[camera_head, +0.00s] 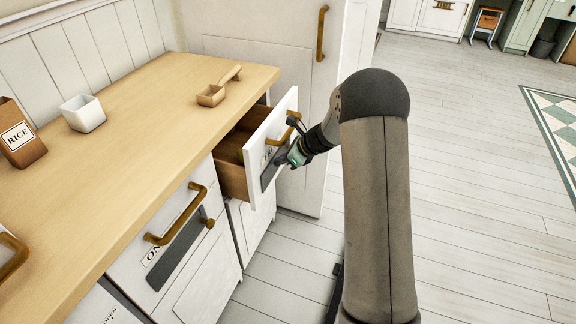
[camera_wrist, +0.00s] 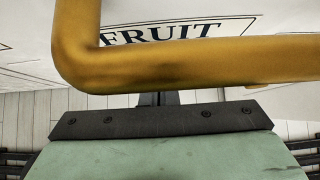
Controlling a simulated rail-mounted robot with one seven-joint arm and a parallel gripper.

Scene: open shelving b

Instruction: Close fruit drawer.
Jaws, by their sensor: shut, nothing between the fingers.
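The fruit drawer (camera_head: 271,143) is pulled out from the cabinet below the wooden counter. Its white front faces my arm and its brown wooden inside shows behind. In the wrist view the drawer front (camera_wrist: 290,10) bears the word FRUIT, and a thick brass handle (camera_wrist: 180,65) crosses the picture close to the camera. In the head view the handle (camera_head: 293,120) is at the top right of the front. My gripper (camera_head: 284,158) is shut and empty at the drawer front, just below the handle. I cannot tell whether it touches the front.
The counter (camera_head: 150,130) holds a small wooden scoop (camera_head: 212,95), a white cup (camera_head: 83,113) and a brown RICE container (camera_head: 20,135). A shut drawer with a brass handle (camera_head: 180,222) is to the left. Open plank floor (camera_head: 480,170) lies to the right.

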